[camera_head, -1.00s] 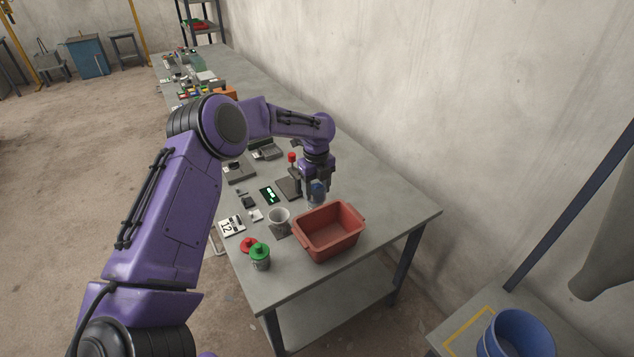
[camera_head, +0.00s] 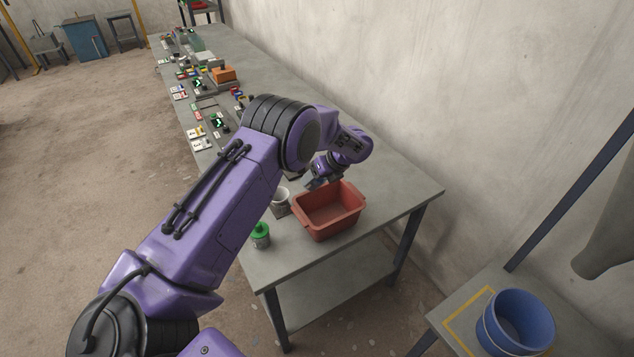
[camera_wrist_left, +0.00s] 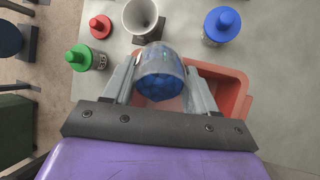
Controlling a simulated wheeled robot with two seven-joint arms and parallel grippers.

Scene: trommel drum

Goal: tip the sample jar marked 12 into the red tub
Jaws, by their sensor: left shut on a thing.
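My left gripper (camera_head: 319,181) is at the far left rim of the red tub (camera_head: 331,231), tilted to the side. In the left wrist view its fingers (camera_wrist_left: 160,82) are shut on a clear sample jar (camera_wrist_left: 161,74) with dark blue contents. The jar's number cannot be read, and I cannot tell if anything leaves it. The red tub also shows in the left wrist view (camera_wrist_left: 238,90), partly hidden behind the jar and fingers. My right gripper is out of view.
A pale cup (camera_head: 281,197) stands just left of the tub. A green-lidded jar (camera_head: 261,236) stands near the table's left edge. The wrist view also shows a red lid (camera_wrist_left: 100,27) and a blue-topped item (camera_wrist_left: 222,25). A blue bucket (camera_head: 518,322) stands apart, lower right.

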